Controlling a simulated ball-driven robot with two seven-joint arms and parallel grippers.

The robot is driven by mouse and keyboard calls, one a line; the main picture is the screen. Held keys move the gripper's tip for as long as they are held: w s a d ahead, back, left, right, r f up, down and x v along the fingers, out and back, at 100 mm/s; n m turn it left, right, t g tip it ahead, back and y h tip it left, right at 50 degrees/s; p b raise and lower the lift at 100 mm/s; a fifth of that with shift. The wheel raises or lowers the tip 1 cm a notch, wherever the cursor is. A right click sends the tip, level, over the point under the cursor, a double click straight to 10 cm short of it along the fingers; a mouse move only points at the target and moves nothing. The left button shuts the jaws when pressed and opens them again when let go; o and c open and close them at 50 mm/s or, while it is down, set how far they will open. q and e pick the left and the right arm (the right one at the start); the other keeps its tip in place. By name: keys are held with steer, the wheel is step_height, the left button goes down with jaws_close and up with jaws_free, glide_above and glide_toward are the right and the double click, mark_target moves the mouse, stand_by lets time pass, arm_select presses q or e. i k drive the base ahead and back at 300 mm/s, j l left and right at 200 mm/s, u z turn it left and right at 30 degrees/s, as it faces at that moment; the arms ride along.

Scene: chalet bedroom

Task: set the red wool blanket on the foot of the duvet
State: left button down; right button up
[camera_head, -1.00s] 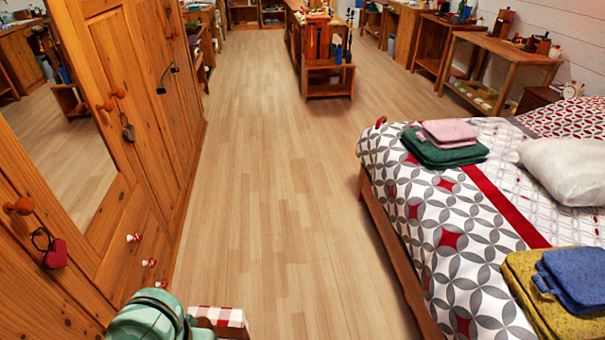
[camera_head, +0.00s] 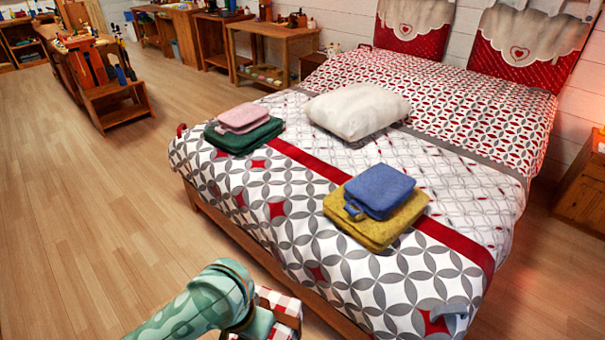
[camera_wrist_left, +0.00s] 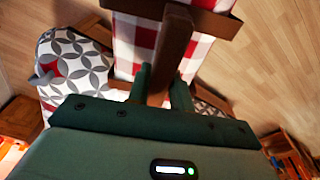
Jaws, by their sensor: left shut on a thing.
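My left gripper (camera_wrist_left: 160,88) is shut on the brown handle (camera_wrist_left: 174,50) of a red-and-white checked bundle (camera_wrist_left: 204,52). The bundle looks like the red blanket, with brown bands round it. It also shows in the head view (camera_head: 283,303) at the bottom, in front of the bed's near side and partly hidden by my left arm. The duvet (camera_head: 345,265), white with grey rings and red diamonds, covers the bed. Its foot end runs along the near left side. The bundle appears apart from the duvet. My right gripper is not in view.
On the duvet lie green (camera_head: 243,138) and pink (camera_head: 243,118) folded cloths, yellow (camera_head: 375,222) and blue (camera_head: 380,190) folded items, and a white pillow (camera_head: 357,110). A small grey thing (camera_head: 447,312) is at the near right. Floor is clear at left.

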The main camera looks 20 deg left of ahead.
mark_target(295, 169)
steer(key=i+j+z, duration=0.15)
steer(key=i+j, duration=0.2)
steer(key=i+j+z, duration=0.15)
steer(key=i+j, duration=0.15)
steer(key=i+j+z, duration=0.15)
steer(key=j, duration=0.35)
steer(key=i+j, duration=0.6)
steer(key=j, duration=0.15)
